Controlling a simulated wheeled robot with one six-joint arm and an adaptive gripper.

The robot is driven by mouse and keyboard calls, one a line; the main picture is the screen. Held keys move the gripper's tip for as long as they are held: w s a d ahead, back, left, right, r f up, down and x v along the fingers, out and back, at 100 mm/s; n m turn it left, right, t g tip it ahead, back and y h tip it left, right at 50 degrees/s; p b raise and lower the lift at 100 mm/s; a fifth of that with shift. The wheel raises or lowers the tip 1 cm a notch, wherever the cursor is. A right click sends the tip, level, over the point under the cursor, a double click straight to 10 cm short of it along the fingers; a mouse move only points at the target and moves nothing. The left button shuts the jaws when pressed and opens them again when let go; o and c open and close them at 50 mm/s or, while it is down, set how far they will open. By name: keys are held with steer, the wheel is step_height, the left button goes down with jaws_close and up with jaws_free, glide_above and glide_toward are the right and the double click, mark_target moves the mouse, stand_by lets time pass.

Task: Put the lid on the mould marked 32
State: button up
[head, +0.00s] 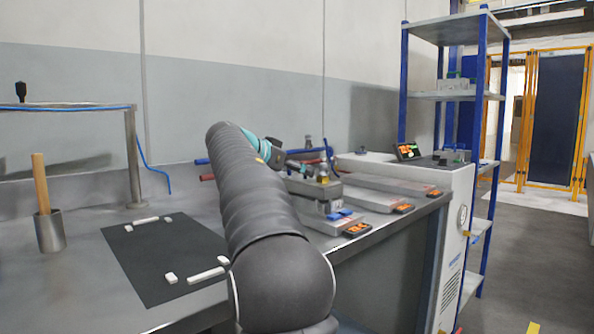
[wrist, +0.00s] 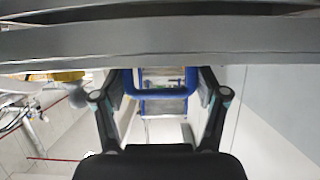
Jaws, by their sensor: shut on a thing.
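My arm reaches over the bench, and my gripper (wrist: 161,84) is shut on a blue handle (wrist: 160,93) in the wrist view. A broad grey plate (wrist: 160,43), which looks like the lid, spans the top of that view. In the head view a thick grey block (head: 316,188) with a brass fitting is near my gripper, over or on the nearest mould (head: 322,222); I cannot tell if they touch. A middle mould (head: 366,199) and a far mould (head: 395,186) lie behind it. Each has an orange display, too small to read. My arm hides part of the bench.
A black mat (head: 165,255) with white bars lies on the bench (head: 90,305) at left, beside a metal cup (head: 50,232) holding a wooden handle. A white cabinet (head: 440,205) and a blue-framed shelf (head: 452,95) stand at right. Hoses lie behind the moulds.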

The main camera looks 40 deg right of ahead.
steer(key=shift+f+b, duration=0.3)
stand_by(0.6)
steer(key=o, duration=1.7)
steer(key=shift+f, duration=0.1)
steer(key=v, duration=1.2)
